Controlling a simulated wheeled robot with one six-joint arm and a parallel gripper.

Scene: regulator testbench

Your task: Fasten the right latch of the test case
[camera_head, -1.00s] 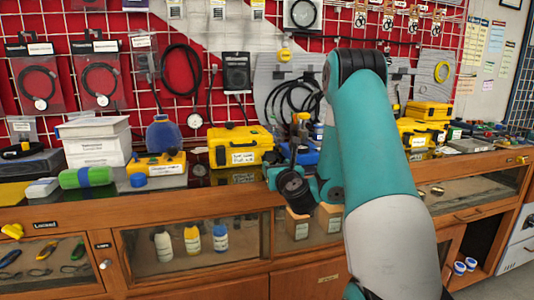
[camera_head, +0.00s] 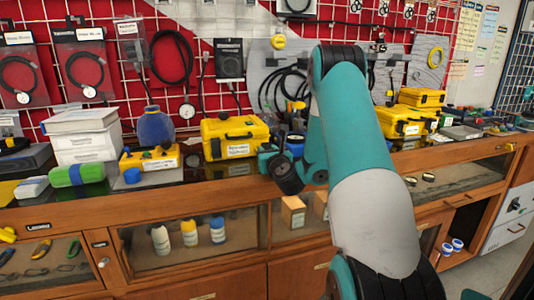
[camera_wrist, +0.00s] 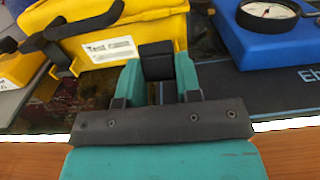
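The yellow test case (camera_head: 213,152) stands on the counter with its lid down. In the wrist view the case (camera_wrist: 170,25) shows its white label, black handle and a black latch (camera_wrist: 55,52) at the left that sticks out from the front. My gripper (camera_wrist: 158,75) is in front of the right part of the case. Its two teal fingers are apart in the picture, with a black block between them. I cannot tell whether this block is the right latch or finger pads. In the head view my wrist and gripper (camera_head: 268,158) are just right of the case; the right latch is not clear there.
A blue gauge unit (camera_wrist: 265,40) on a dark mat is close right of my gripper. A yellow device (camera_head: 150,160) with a blue knob stands left of the case. The wooden counter edge (camera_wrist: 295,150) runs below my gripper.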

